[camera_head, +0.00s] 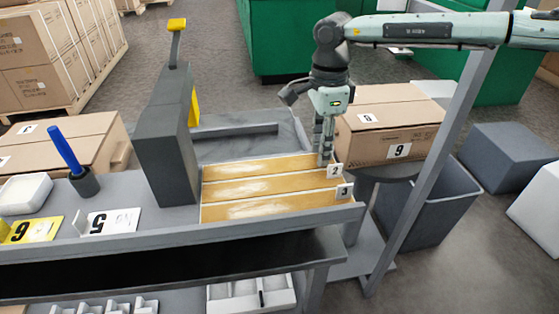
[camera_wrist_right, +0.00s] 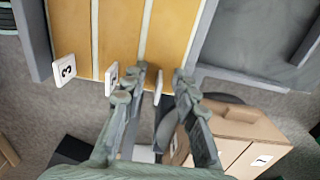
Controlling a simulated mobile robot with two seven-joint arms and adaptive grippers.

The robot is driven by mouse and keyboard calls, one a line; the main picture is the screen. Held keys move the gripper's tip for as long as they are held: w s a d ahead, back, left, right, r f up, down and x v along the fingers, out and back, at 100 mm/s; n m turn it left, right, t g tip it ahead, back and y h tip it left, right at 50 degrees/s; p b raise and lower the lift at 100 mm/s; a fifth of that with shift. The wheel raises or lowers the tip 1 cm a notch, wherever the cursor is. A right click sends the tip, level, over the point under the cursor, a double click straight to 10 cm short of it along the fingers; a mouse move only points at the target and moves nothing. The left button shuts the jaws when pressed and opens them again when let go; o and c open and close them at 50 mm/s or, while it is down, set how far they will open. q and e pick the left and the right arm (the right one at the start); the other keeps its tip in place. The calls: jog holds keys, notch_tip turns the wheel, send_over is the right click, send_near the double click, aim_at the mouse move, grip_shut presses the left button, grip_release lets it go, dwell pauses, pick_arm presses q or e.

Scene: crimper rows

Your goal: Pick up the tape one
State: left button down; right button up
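Three long yellow-brown strips lie side by side in a tray on the bench: the far strip (camera_head: 255,167), middle strip (camera_head: 262,186) and near strip (camera_head: 270,205). White tags at their right ends read 2 (camera_head: 335,171) and 3 (camera_head: 344,192). My right gripper (camera_head: 324,155) points down at the far strip's right end. In the right wrist view, its fingers (camera_wrist_right: 158,88) are apart, with a thin white tag between them, seen nearly edge-on, number unreadable. I cannot tell if the fingers touch it. No separate tape roll is visible. My left gripper is out of view.
A dark grey machine (camera_head: 168,135) stands at the strips' left end. A numbered cardboard box (camera_head: 385,125) sits close to the right of my gripper on a round stool. A grey post (camera_head: 440,140) rises farther right. A blue-handled tool (camera_head: 68,155) stands at left.

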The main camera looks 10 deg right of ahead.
jog(key=shift+f, duration=0.25)
grip_shut()
jog(key=shift+r, duration=0.15)
